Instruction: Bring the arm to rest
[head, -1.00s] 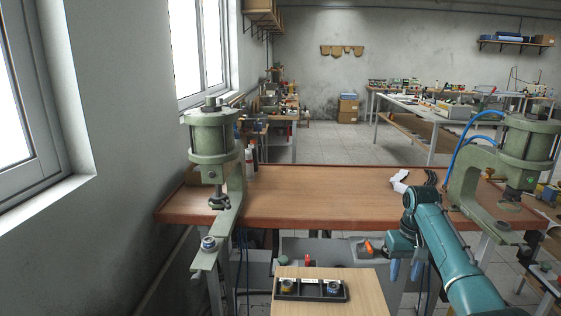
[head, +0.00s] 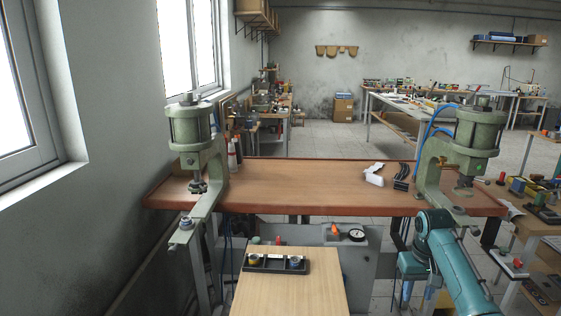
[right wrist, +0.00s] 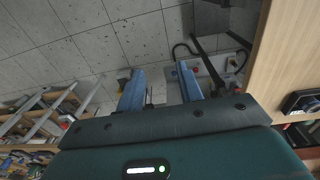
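My right arm's teal links (head: 456,273) come in at the lower right of the head view, in front of the bench. My right gripper (head: 417,297) hangs downward there, below the bench top's front edge. In the right wrist view, its two blue fingers (right wrist: 158,72) stand apart with nothing visible between them, over grey floor tiles. My left arm and gripper are not in view.
Green presses stand at the bench's left (head: 190,130) and right (head: 477,140). The wooden bench top (head: 280,190) is mostly clear. A white object (head: 374,176) lies near the right press. A black tray (head: 276,264) rests on a pale wooden surface (head: 290,295).

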